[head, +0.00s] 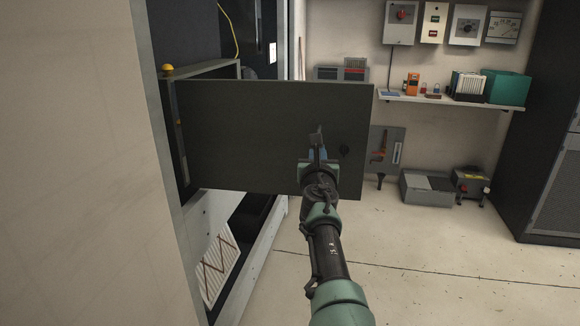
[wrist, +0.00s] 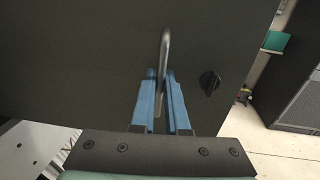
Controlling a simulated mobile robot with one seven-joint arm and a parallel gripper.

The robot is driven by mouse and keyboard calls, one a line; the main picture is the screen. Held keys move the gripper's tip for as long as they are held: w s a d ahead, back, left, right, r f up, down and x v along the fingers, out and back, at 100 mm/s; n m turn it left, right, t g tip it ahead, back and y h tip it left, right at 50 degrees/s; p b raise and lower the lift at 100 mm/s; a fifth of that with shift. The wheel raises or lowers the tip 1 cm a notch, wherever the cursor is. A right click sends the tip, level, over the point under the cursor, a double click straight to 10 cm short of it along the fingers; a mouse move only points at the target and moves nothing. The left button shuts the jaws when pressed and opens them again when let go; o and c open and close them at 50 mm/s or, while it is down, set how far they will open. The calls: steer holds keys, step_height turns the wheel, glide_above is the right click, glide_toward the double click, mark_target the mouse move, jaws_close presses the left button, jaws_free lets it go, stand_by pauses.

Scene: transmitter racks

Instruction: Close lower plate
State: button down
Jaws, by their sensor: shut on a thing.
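The lower plate (head: 250,135) is a dark flat door panel, swung out from the rack opening on the left and standing open. It also fills most of the wrist view (wrist: 90,60). A metal bar handle (wrist: 164,50) stands upright on it, with a black knob (wrist: 209,82) to its right. My gripper (head: 317,150) is in front of the plate's right half. In the wrist view its blue fingers (wrist: 162,100) are shut on the lower part of the handle. The handle's far end against the plate is partly hidden by the fingers.
The rack frame (head: 175,150) with a yellow knob (head: 167,69) stands at left. A striped panel (head: 217,262) leans in the opening below the plate. A shelf (head: 450,99) with devices and grey boxes (head: 425,190) are at the back. Floor (head: 450,270) at right is clear.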

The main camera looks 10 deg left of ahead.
steer(key=shift+w+a, duration=0.1)
steer(key=shift+a, duration=0.05)
steer(key=c, duration=1.2)
jaws_free()
steer(key=shift+d+r+p, duration=0.1)
steer(key=shift+d+p, duration=0.1)
steer(key=shift+p, duration=0.15)
steer(key=s+d+p, duration=0.1)
steer(key=s+p, duration=1.2)
steer(key=shift+p, duration=0.3)
steer(key=shift+w, duration=0.1)
